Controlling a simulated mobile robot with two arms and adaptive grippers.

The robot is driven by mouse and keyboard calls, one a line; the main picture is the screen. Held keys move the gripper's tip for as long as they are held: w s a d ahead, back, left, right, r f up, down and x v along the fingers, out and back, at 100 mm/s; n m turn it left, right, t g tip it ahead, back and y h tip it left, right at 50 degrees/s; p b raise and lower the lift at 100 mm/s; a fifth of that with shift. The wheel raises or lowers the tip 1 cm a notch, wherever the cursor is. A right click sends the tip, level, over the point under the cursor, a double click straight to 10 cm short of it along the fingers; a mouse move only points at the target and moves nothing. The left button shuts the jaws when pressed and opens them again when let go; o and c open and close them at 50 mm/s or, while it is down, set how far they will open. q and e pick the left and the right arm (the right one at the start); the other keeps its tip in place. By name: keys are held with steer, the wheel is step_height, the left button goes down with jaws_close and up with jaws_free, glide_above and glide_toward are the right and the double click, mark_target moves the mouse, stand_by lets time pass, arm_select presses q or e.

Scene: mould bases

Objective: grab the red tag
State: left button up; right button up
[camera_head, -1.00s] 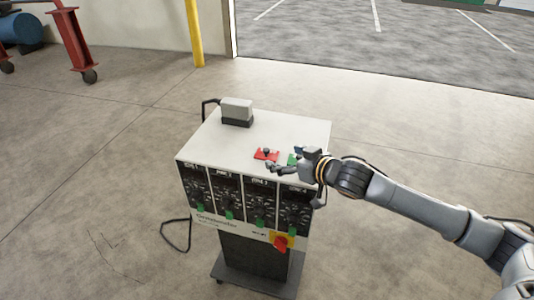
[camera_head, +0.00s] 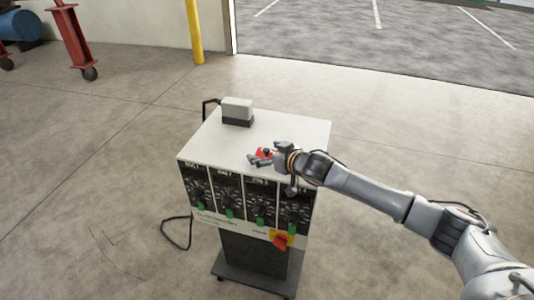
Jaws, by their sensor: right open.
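The red tag (camera_head: 263,152) lies flat on the white top of the control cabinet (camera_head: 225,145), near its front right part. A small dark knob stands on the tag. My right gripper (camera_head: 257,160) is open, just in front of and over the near edge of the tag, and hides part of it. I cannot tell whether the fingers touch the tag. My left gripper is not in view.
A grey connector block (camera_head: 237,110) with a black cable sits at the cabinet top's back left. The cabinet front has dials, green knobs and a red switch (camera_head: 281,241) on a yellow plate. The green piece is hidden behind my right gripper. The floor around is mostly clear.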

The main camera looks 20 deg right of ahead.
steer(key=shift+s+f, duration=0.15)
jaws_close()
stand_by(0.4)
